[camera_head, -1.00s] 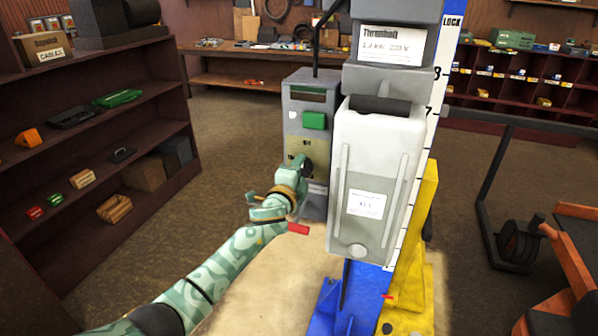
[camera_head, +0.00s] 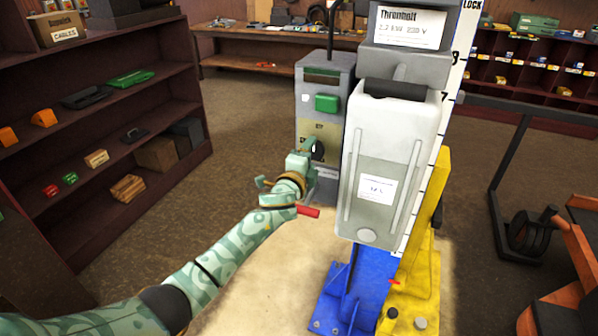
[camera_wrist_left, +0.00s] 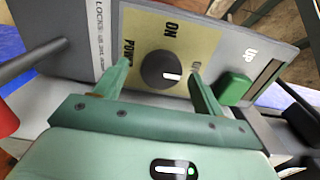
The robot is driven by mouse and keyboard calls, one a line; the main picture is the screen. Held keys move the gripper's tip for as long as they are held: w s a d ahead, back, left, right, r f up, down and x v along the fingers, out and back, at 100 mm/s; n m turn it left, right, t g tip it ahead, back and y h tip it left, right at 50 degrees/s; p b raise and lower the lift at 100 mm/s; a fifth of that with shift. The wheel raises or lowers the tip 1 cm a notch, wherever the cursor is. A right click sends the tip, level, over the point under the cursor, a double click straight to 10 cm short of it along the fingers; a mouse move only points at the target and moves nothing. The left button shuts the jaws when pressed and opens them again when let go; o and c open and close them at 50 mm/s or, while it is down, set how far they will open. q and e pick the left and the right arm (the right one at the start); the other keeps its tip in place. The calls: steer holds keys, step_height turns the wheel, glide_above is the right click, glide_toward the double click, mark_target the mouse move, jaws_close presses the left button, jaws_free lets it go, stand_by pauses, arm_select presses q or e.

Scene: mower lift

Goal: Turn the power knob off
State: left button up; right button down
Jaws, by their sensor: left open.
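The power knob (camera_wrist_left: 158,68) is round and dark, on a beige plate (camera_wrist_left: 203,40) marked POWER and ON. Its white mark faces the green button side in the left wrist view, not the ON word. In the head view the knob (camera_head: 318,150) is partly covered by my left gripper (camera_head: 308,158). My left gripper (camera_wrist_left: 160,72) is open, with one finger on either side of the knob. A gap shows between knob and fingers; I cannot tell their depth against it. My right gripper is not in view.
The grey control box (camera_head: 309,85) carries a green button (camera_head: 327,103) marked UP. A white tank (camera_head: 385,150) stands close on its right, above a blue and yellow lift base (camera_head: 415,285). Shelves (camera_head: 120,95) stand at left. Floor is open between shelves and box.

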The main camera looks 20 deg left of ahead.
arm_select(q)
steer(key=s+p, duration=0.1)
steer(key=s, duration=1.4)
steer(key=shift+s+a+p, duration=0.2)
steer(key=shift+a+p, duration=0.05)
steer(key=shift+p, duration=0.15)
